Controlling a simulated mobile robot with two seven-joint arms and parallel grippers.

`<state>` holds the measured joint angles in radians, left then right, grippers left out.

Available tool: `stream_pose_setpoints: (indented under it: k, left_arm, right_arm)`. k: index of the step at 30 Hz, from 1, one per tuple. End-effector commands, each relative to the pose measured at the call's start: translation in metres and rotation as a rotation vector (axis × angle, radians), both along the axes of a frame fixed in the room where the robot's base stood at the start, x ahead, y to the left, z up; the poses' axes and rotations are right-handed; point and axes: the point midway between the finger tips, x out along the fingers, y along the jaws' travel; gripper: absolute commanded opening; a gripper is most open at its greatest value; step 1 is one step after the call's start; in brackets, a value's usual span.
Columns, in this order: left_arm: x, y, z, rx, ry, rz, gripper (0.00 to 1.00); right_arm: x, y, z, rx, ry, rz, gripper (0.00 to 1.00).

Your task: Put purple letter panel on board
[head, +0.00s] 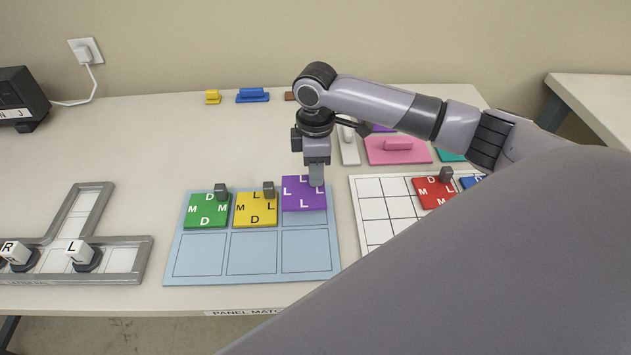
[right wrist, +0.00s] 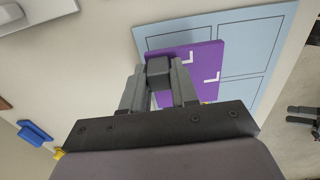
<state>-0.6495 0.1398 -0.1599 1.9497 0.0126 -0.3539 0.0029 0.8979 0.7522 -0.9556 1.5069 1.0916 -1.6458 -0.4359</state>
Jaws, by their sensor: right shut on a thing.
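The purple letter panel (head: 303,194) bears white L letters and is at the top right cell of the light blue board (head: 201,277). My right gripper (head: 316,181) is shut on the panel's grey knob, seen in the right wrist view (right wrist: 159,72). In that view the purple panel (right wrist: 188,80) lies over part of the blue board (right wrist: 255,40). I cannot tell whether it touches the board or hangs just above it. A green panel (head: 207,211) and a yellow panel (head: 254,209) fill the other top cells.
A white gridded board (head: 374,207) with a red panel (head: 432,193) and a blue panel lies to the right, partly hidden by my arm. A grey track with letter cubes (head: 76,252) is at left. The board's lower cells are empty.

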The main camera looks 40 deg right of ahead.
Motion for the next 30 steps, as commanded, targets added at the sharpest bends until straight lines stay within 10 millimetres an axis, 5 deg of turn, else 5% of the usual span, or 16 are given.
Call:
stream_pose_setpoints:
  k: [9,21,22,24,30]
  left_arm:
    - [0.000,0.000,-0.001,0.000,0.000,0.000,0.54]
    - [0.000,0.000,0.000,0.001,0.000,0.001,0.54]
    - [0.000,0.000,0.000,0.001,0.000,0.001,0.54]
    - [0.000,0.000,0.000,0.001,0.000,0.001,0.54]
    - [0.000,0.000,0.000,0.001,0.000,0.001,0.54]
  right_arm:
    - [0.000,0.000,-0.040,-0.001,0.001,0.001,0.00]
    - [0.000,0.000,-0.045,0.000,0.000,0.001,0.00]
    - [0.000,0.000,-0.046,0.000,0.000,0.001,0.32]
    - [0.000,0.000,-0.046,0.000,0.000,0.001,0.54]
    - [0.000,0.000,-0.046,0.000,0.000,0.001,0.54]
